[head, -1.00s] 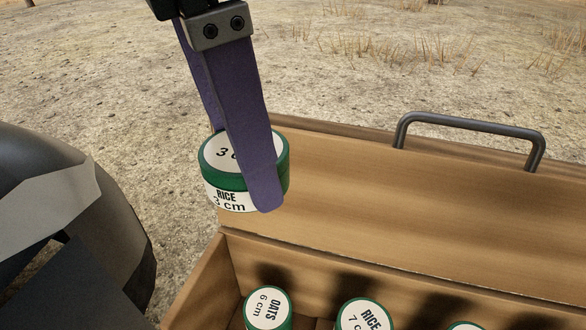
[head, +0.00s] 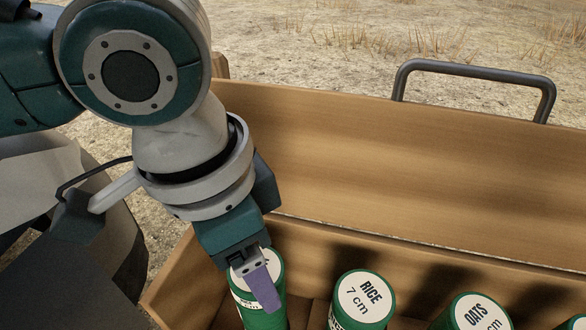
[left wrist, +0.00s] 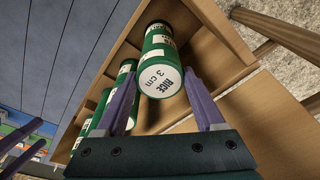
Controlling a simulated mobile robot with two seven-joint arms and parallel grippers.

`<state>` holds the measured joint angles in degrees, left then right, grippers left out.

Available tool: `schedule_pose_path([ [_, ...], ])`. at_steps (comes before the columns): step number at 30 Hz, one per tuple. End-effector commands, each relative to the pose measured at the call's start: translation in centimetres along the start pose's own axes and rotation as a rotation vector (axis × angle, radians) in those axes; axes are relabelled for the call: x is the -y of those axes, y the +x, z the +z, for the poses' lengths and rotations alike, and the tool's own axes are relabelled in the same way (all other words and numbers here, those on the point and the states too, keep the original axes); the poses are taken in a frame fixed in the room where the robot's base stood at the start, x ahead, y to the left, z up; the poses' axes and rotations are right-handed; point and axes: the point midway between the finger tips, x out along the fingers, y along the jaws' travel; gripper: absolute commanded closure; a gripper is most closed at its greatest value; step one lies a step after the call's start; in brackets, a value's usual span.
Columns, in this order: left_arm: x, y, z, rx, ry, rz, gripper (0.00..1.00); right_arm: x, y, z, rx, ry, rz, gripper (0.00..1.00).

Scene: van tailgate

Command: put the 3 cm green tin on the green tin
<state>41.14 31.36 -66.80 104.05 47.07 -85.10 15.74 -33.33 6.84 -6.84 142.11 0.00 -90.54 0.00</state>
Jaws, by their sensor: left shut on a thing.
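My left gripper (head: 268,308) is low over the left end of the wooden box, shut on the 3 cm green tin (head: 270,258). In the left wrist view the tin (left wrist: 160,80) shows a white lid reading RICE 3 cm, between the two purple fingers. Another green tin (left wrist: 159,28) stands in line directly beneath it; whether they touch I cannot tell. In the head view a finger covers part of the held tin. Two purple fingers of my right gripper (left wrist: 43,131) show apart at the lower left of the left wrist view.
The wooden box (head: 400,150) has a raised rear panel with a dark handle (head: 480,70). A RICE 7 cm tin (head: 362,298) and an OATS tin (head: 478,312) stand in a row to the right. Box walls are close to the left gripper.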

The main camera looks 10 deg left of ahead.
Motion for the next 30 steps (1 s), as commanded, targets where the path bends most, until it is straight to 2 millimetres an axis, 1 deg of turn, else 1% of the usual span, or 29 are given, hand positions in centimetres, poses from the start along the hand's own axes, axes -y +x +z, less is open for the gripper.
schedule_pose_path([
  [10,0.0,0.3,0.0,0.000,-0.001,0.001,0.86,0.1,0.0,-0.1,-0.002,0.002,-0.002,0.00],
  [11,0.0,0.3,0.1,0.001,-0.001,0.001,0.28,0.1,0.0,-0.1,-0.002,0.002,-0.002,0.00],
  [18,0.0,0.3,0.0,0.000,0.000,0.000,0.01,0.1,0.0,-0.1,-0.002,0.001,-0.002,0.00],
  [19,0.0,0.3,0.0,0.000,0.000,0.000,0.00,0.1,0.0,-0.1,-0.002,0.001,-0.002,0.00],
  [26,0.0,0.2,0.0,-0.001,0.000,0.000,0.00,0.1,0.0,-0.1,-0.002,0.001,-0.001,0.00],
  [28,0.0,-0.3,-0.1,-0.002,0.001,0.000,0.00,0.1,-0.1,-0.1,-0.002,0.001,-0.001,0.00],
  [30,0.0,-1.2,-0.1,-0.003,0.000,0.000,0.00,0.0,-0.4,-0.2,-0.002,0.001,-0.001,0.00],
])
